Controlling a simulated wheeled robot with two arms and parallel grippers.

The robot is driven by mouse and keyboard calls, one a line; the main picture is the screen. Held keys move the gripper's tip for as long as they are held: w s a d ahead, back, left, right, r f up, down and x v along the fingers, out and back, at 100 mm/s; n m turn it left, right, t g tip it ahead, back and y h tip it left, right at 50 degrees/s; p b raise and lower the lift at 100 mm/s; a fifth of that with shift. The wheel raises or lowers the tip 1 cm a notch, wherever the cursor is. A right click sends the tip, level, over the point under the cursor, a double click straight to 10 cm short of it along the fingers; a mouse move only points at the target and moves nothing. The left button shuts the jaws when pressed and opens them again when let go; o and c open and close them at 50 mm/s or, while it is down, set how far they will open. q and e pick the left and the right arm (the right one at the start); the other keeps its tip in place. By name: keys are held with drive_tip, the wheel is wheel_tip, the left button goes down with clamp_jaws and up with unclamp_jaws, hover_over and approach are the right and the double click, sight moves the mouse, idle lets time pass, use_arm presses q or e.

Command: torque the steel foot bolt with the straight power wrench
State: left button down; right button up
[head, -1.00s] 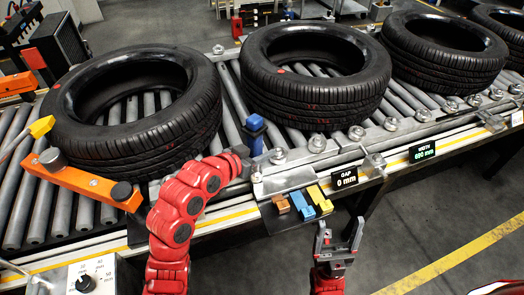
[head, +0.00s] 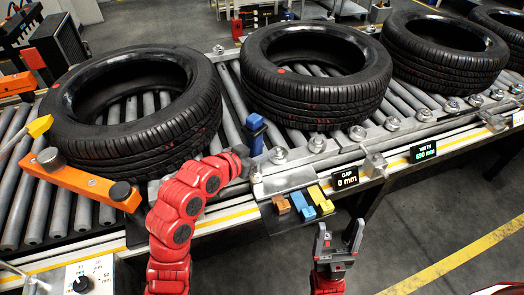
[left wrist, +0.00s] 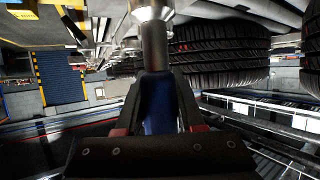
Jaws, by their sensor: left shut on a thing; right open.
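The straight power wrench (head: 255,138), blue with a grey shaft, stands roughly upright at the conveyor's near rail. My left gripper (head: 246,164) is shut on its blue body. In the left wrist view the blue body (left wrist: 158,105) sits between the fingers, and its grey shaft (left wrist: 156,45) runs to a bright metal piece (left wrist: 150,9) at the top edge. I cannot tell whether that piece is the socket or the steel foot bolt. A small steel bolt-like part (head: 256,176) shows just below the gripper in the head view. My right gripper (head: 338,242) is open and empty, in front of the conveyor.
Several tyres lie on the rollers, the nearest (head: 150,135) left of the wrench and another (head: 330,105) to its right. An orange bar (head: 80,182) is at left. A dark tray (head: 290,218) holds coloured pieces. Floor at right (head: 440,225) is clear.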

use_arm(q)
drive_tip(key=shift+f+b, duration=0.25)
drive_tip(key=shift+b, duration=0.7)
idle(3.6)
drive_tip(key=shift+r, duration=0.15)
drive_tip(key=shift+r, duration=0.5)
drive_tip(key=shift+r+p, duration=1.35)
drive_tip(key=shift+r, duration=1.7)
